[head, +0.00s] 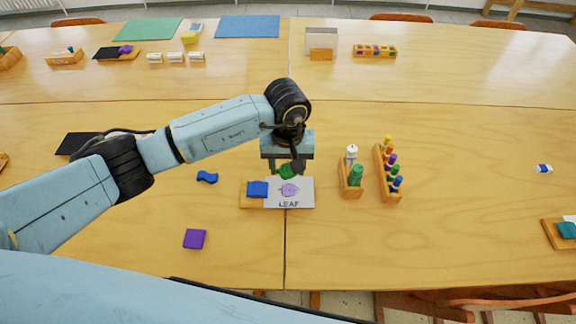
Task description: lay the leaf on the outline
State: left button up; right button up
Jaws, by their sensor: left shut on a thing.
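A wooden board (251,206) lies on the table and bears a pale card (304,201) with a purple leaf outline (289,189) and the printed word LEAF. A blue piece (257,189) lies on the board left of the outline. My left gripper (287,167) points down just behind the card's far edge. It is shut on a green leaf (286,172), held close to the outline. The fingers partly hide the leaf, and I cannot tell its height above the card. My right gripper is not in view.
Right of the board stand a wooden holder with a green bottle (356,175) and a rack of coloured pegs (380,174). A blue piece (207,177) and a purple square (195,239) lie loose on the left. The table between them is clear.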

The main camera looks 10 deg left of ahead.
pick_arm(q)
jog(key=shift+d+f, duration=0.25)
jog(key=shift+f, duration=0.5)
jog(key=shift+f+b, duration=0.55)
jog(key=shift+f, duration=0.05)
notch_tip(320, 180, down, 4)
jog(key=b, duration=0.2)
jog(key=shift+r+b, duration=0.2)
jog(key=shift+b, duration=0.15)
jog(key=shift+f+b, duration=0.25)
jog(key=shift+b, duration=0.05)
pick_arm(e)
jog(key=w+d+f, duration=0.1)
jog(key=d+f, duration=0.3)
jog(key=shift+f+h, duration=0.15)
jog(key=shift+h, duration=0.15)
